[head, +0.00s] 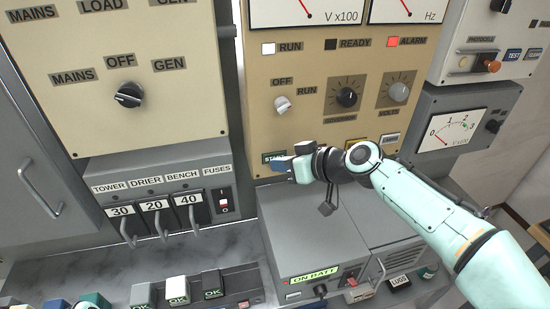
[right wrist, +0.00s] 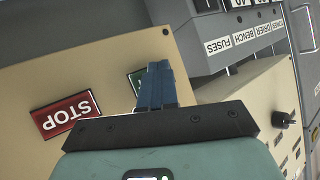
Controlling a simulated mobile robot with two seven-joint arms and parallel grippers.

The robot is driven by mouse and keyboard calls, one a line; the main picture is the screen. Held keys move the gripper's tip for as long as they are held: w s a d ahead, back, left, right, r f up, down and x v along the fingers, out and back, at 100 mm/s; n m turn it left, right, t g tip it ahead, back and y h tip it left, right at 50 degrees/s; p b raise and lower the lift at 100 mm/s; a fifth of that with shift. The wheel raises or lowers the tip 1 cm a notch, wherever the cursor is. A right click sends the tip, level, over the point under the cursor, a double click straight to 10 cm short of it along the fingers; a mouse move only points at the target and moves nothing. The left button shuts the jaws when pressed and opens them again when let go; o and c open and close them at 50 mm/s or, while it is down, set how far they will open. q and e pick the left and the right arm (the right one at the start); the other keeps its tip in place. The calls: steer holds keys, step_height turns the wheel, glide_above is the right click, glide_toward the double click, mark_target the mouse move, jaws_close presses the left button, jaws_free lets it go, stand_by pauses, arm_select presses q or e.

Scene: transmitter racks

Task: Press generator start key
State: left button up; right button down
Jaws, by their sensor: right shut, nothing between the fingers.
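The green start key (head: 271,156) is at the lower left of the beige generator panel (head: 262,128). In the right wrist view the start key (right wrist: 135,77) shows only as a green edge behind my blue fingers. My right gripper (head: 278,164) is shut and empty, its fingertips at the key and overlapping it in both views. I cannot tell whether they touch it. The red stop key (right wrist: 67,115) shows to the left in the right wrist view. My left gripper is not in view.
Above are a white off/run knob (head: 282,104), a dark knob (head: 347,97) and a grey knob (head: 399,91). The red alarm lamp (head: 406,42) is bright. A grey box (head: 310,235) stands below the panel. The fuse box (head: 165,190) is at left.

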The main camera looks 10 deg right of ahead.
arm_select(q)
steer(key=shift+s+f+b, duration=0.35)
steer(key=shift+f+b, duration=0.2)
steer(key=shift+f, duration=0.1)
arm_select(e)
steer(key=shift+s, duration=0.8)
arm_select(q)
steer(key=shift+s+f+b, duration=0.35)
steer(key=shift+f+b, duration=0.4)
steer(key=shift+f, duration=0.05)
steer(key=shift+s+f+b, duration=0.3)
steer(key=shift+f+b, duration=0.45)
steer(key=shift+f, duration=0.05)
arm_select(e)
steer(key=shift+s+d, duration=0.1)
steer(key=shift+s, duration=2.4)
